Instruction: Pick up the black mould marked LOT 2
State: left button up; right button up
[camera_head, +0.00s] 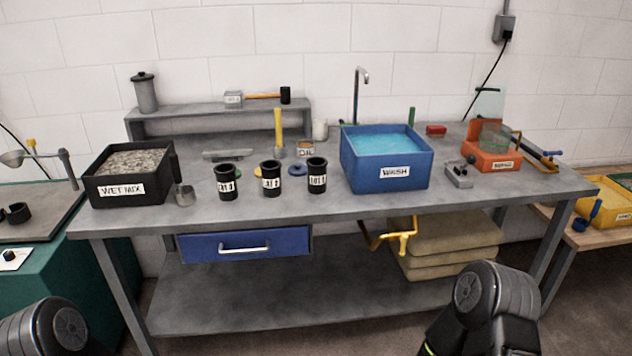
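Three black cylindrical moulds with white labels stand upright in a row on the grey workbench (340,205): a left mould (227,174), a middle mould (270,168) and a right mould (317,165). Their labels are too small and blurred to read for certain, so I cannot tell surely which is LOT 2. The moulds stand apart from each other, with nothing touching them from the front. Only black links of my two arms show, at the bottom left and bottom right. Neither gripper shows in the head view.
The bench front before the moulds is clear.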

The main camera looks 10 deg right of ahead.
aim_at(271, 171)
jog(key=i+j, duration=0.9)
jog(key=z, duration=0.85)
